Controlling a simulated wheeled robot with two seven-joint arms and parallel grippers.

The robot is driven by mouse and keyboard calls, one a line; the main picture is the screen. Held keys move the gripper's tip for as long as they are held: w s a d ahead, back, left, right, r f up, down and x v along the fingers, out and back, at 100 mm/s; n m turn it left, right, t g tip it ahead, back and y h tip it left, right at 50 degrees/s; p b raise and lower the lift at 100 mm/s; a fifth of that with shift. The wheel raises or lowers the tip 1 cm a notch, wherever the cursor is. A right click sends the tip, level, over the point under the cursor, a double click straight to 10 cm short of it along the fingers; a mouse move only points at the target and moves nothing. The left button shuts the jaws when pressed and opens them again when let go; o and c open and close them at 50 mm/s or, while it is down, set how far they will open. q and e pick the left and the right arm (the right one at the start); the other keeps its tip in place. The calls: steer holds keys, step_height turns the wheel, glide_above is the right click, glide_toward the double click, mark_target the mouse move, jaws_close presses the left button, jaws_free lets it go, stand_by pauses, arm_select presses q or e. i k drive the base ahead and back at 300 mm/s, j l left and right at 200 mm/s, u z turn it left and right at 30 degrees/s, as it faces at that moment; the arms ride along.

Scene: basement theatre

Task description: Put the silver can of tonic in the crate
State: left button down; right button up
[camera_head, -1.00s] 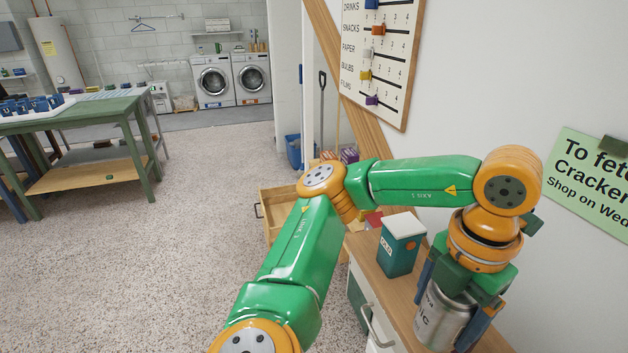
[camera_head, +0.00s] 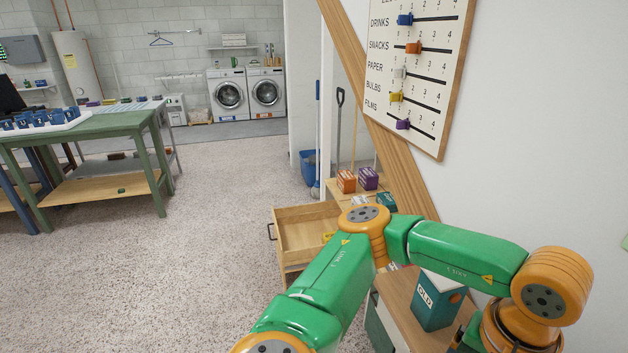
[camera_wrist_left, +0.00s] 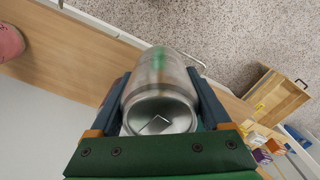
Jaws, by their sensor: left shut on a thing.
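The silver can of tonic (camera_wrist_left: 157,78) is in the left wrist view, its bare metal end facing the camera. My left gripper (camera_wrist_left: 160,92) is shut on it, one dark blue finger along each side. In the head view my left arm reaches to the lower right, and the can and the fingertips are below the picture edge. I cannot make out a crate in either view. My right gripper is not in view.
A wooden counter (camera_wrist_left: 65,48) runs along the wall, with a green-and-white OLD box (camera_head: 437,300) on it. An open wooden drawer (camera_head: 306,232) juts into the room. A green table (camera_head: 85,127) stands left. The speckled floor between is clear.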

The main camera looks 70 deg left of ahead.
mark_target(305, 242)
steer(key=j, duration=2.7)
steer(key=k, duration=0.05)
